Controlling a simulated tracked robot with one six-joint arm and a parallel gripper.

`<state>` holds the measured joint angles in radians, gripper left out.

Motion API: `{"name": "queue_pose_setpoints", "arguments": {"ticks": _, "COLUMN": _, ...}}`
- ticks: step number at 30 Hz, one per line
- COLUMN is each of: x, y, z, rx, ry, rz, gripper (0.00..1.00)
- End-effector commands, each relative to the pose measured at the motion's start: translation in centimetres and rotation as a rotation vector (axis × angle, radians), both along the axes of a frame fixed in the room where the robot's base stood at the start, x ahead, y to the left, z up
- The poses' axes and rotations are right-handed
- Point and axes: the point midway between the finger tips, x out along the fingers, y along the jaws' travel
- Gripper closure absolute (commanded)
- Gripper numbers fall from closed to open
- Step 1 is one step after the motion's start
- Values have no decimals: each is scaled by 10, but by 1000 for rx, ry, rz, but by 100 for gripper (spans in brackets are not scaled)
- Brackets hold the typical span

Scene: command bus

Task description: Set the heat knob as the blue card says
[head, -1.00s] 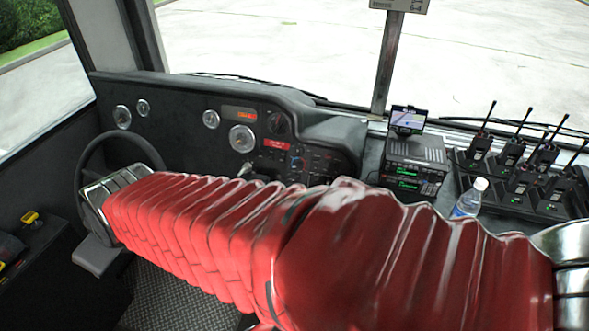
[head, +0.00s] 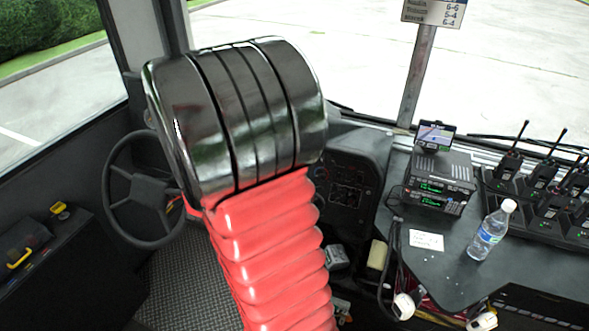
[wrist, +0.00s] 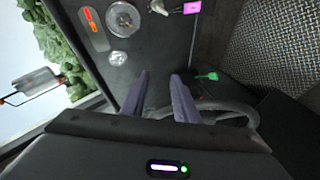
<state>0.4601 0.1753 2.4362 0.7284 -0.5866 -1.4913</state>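In the head view the dash control panel (head: 345,190) shows only in part, beside my raised arm. The arm hides the gauges and most controls, and I cannot pick out the heat knob. A white sign with dark lettering (head: 433,12) hangs on the window post, cut by the top edge; no card there looks clearly blue. My gripper (wrist: 160,75) shows in the wrist view, its two fingers apart with nothing between them. It points at the dash, where a round gauge (wrist: 122,18), a pink tag (wrist: 192,8) and a green key-like piece (wrist: 206,76) show.
The steering wheel (head: 142,192) stands left of my arm. On the right counter are a radio stack (head: 440,183) with a small screen, a water bottle (head: 490,232), a white paper (head: 426,240) and several handheld radios (head: 548,200) in chargers. Yellow-handled cases lie at far left.

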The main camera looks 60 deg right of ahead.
Motion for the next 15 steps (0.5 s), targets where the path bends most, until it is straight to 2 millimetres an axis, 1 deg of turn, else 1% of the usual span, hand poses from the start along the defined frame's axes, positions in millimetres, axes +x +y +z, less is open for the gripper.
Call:
{"name": "queue_pose_setpoints", "arguments": {"ticks": 1, "x": -12, "y": -18, "z": -12, "rx": -42, "ry": 43, "rz": -35, "gripper": 73}}
{"name": "queue_pose_setpoints", "arguments": {"ticks": 3, "x": -29, "y": -40, "z": -22, "rx": -111, "ry": 105, "rz": -78, "gripper": 73}}
{"name": "queue_pose_setpoints", "arguments": {"ticks": 5, "x": -46, "y": -58, "z": -31, "rx": -166, "ry": 165, "rz": -116, "gripper": 73}}
{"name": "queue_pose_setpoints", "arguments": {"ticks": 6, "x": -58, "y": -69, "z": -37, "rx": -202, "ry": 209, "rz": -141, "gripper": 73}}
{"name": "queue_pose_setpoints", "arguments": {"ticks": 8, "x": -77, "y": -84, "z": -46, "rx": -255, "ry": 279, "rz": -179, "gripper": 73}}
{"name": "queue_pose_setpoints", "arguments": {"ticks": 9, "x": -90, "y": -93, "z": -51, "rx": -289, "ry": 329, "rz": -204, "gripper": 73}}
{"name": "queue_pose_setpoints", "arguments": {"ticks": 12, "x": -122, "y": -111, "z": -61, "rx": -360, "ry": 450, "rz": -258, "gripper": 73}}
{"name": "queue_pose_setpoints", "arguments": {"ticks": 15, "x": -146, "y": -122, "z": -67, "rx": -409, "ry": 547, "rz": -295, "gripper": 73}}
